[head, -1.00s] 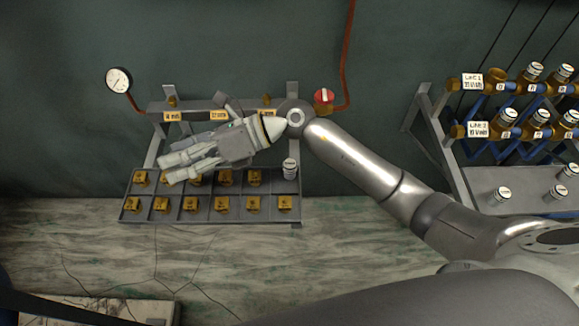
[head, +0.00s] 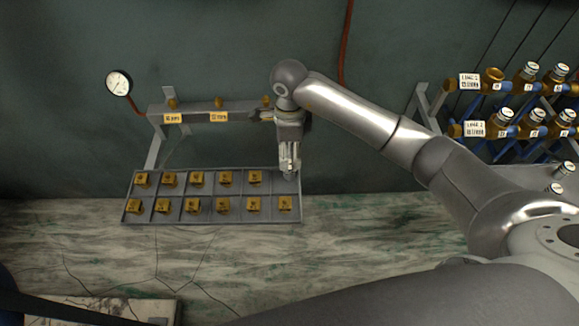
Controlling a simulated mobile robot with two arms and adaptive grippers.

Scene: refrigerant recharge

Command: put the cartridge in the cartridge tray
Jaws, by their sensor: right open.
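The cartridge tray (head: 129,206) is a dark grey grid of compartments below the manifold bar, on a stone ledge. Most compartments hold a yellow tag block. My right gripper (head: 289,172) points down at the tray's back right compartment, with open fingers around or just in front of the place where a cartridge stands. The gripper hides nearly all of that cartridge; only a small grey part shows at the fingertips, and I cannot tell whether they touch it. My left gripper is not in view.
A grey bar (head: 195,108) with yellow labels stands behind the tray, with a pressure gauge (head: 118,83) at its left. At right, a rack (head: 424,104) holds rows of capped cartridges, and two white-capped ones (head: 557,189) stand below.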

